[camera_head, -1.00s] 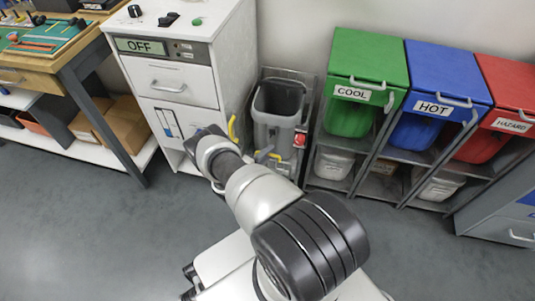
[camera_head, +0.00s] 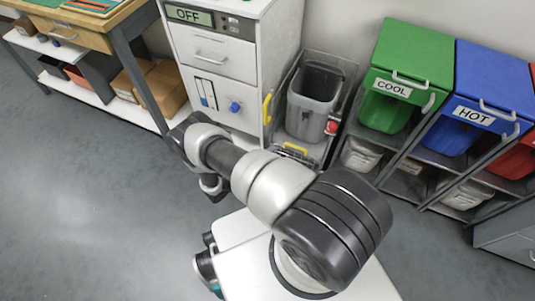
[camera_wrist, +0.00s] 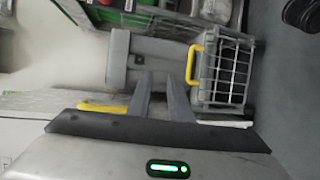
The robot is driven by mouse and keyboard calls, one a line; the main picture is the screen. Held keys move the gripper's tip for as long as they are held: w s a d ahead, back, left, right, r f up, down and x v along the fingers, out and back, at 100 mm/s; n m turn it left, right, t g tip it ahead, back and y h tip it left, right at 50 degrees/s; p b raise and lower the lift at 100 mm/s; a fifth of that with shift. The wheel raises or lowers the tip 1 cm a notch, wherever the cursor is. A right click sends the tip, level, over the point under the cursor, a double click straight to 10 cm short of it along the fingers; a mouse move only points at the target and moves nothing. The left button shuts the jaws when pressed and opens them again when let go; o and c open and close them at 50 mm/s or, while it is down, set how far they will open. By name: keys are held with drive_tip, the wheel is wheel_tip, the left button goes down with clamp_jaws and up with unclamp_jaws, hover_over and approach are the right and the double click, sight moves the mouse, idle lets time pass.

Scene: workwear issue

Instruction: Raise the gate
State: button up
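A wire-mesh gate (camera_wrist: 224,72) with a yellow handle (camera_wrist: 193,64) shows right of centre in the wrist view. It is at the front of the bay holding a grey bin (camera_head: 313,98). In the head view the gate's yellow handle (camera_head: 294,149) is low at the bin's front, partly hidden behind my arm. The grey bin also shows in the wrist view (camera_wrist: 158,58). My gripper (camera_wrist: 160,82) has its two fingers apart with nothing seen between them. The fingertips point toward the bin, left of the gate handle, and appear clear of it. My arm hides the fingers in the head view.
A white cabinet (camera_head: 224,78) reading OFF, with a yellow handle (camera_head: 267,107) on its side, stands left of the bay. COOL (camera_head: 389,92) and HOT (camera_head: 463,112) bins stand right. A workbench (camera_head: 90,38) is at far left. The floor at left is clear.

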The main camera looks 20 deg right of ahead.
drive_tip(key=shift+s+a, duration=0.1)
drive_tip(key=shift+a, duration=0.15)
drive_tip(key=shift+r, duration=0.1)
idle(0.3)
